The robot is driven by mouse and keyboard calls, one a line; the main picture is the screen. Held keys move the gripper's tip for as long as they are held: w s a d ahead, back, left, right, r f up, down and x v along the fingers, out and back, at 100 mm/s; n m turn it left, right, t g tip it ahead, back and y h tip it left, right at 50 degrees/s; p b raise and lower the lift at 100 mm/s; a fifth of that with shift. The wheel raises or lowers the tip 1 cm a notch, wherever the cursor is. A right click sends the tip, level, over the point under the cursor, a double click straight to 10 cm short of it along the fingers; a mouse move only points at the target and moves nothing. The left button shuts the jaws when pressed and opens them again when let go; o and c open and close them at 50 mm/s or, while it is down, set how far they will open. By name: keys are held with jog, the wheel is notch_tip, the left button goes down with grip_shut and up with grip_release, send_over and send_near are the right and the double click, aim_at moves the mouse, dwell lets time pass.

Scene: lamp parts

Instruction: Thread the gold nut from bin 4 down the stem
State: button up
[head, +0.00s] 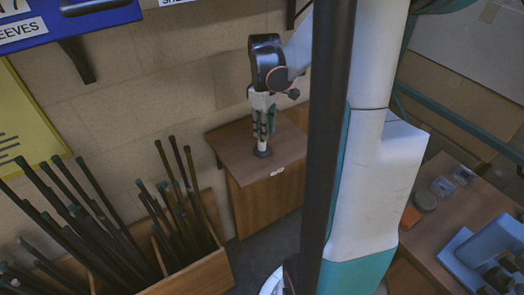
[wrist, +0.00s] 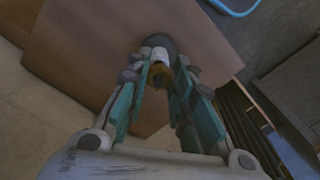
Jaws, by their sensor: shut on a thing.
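My gripper (head: 264,132) points straight down over a small wooden cabinet (head: 225,147). Its fingers are shut on the gold nut (wrist: 158,76), which shows as a small gold patch between the fingertips in the wrist view. A pale stem (wrist: 159,55) shows just beyond the nut, in line with it. It rises from a dark round base (wrist: 160,42) on the cabinet top. The base also shows under my fingers in the head view (head: 263,153). The fingers hide most of the nut and stem. I cannot tell whether the nut is around the stem or just above it.
A wooden bin of dark rods (head: 190,276) stands at the left. A blue shelf (head: 70,20) is on the wall at the upper left. Another table (head: 442,225) with small items is at the right.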

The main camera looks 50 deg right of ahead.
jog(key=shift+f, duration=0.45)
jog(key=shift+f, duration=0.1)
jog(key=shift+f+b, duration=0.35)
jog(key=shift+b, duration=0.15)
jog(key=shift+c, duration=0.4)
jog(key=shift+f, duration=0.2)
jog(key=shift+r, duration=0.1)
grip_shut()
jog(key=shift+o, duration=1.7)
grip_release()
grip_shut()
jog(key=shift+s+f, duration=0.1)
jog(key=shift+f, duration=0.1)
